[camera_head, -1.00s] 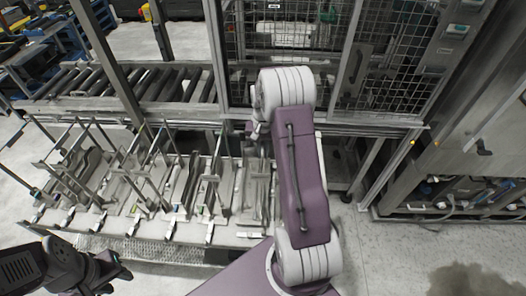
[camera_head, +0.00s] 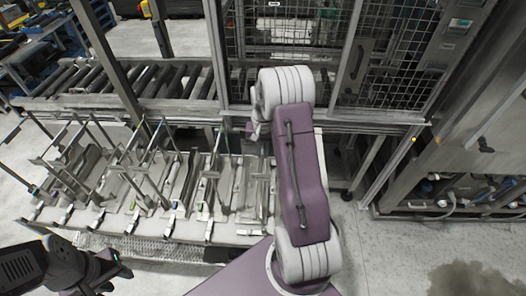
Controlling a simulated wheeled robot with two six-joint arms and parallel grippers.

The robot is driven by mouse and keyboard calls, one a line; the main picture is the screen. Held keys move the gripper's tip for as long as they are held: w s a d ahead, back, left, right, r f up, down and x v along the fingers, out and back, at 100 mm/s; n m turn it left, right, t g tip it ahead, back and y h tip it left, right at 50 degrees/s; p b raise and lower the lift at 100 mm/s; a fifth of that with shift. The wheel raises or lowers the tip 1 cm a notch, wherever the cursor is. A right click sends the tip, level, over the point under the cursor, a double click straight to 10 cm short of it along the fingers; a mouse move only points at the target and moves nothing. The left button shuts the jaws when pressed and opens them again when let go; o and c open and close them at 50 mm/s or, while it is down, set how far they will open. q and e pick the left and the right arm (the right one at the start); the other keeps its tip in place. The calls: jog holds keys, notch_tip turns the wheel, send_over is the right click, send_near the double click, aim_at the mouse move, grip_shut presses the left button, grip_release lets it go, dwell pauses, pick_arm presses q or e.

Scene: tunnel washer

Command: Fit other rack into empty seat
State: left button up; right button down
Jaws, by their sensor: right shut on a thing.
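Several metal racks with upright posts stand side by side on a pale bench (camera_head: 175,232) at the left and centre, such as the rack (camera_head: 135,175) in the middle. My right arm reaches forward over the bench's right end. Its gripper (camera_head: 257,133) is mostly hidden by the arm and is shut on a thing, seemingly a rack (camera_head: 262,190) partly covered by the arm. Whether that rack touches the bench cannot be told. An empty seat cannot be made out. My left gripper (camera_head: 113,272) is low at the left in front of the bench, open and empty.
A roller conveyor (camera_head: 150,82) runs behind the bench. A mesh-walled frame (camera_head: 300,35) with steel posts stands behind my right arm. A steel cabinet (camera_head: 465,160) stands at the right. The floor at the lower right is clear apart from a dark stain.

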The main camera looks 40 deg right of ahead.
aim_at(263, 144)
jog(key=shift+f+b, duration=0.3)
jog(key=shift+f, duration=0.05)
dwell(0.6)
jog(key=c, duration=1.5)
grip_release()
jog(key=shift+o, duration=0.2)
jog(key=shift+s, duration=0.1)
jog(key=shift+f, duration=0.1)
notch_tip(263, 144, up, 9)
jog(key=shift+a+f+b, duration=0.1)
jog(key=shift+f+b, duration=0.1)
jog(key=shift+b, duration=1)
jog(key=shift+r, duration=0.35)
jog(key=shift+f, duration=0.1)
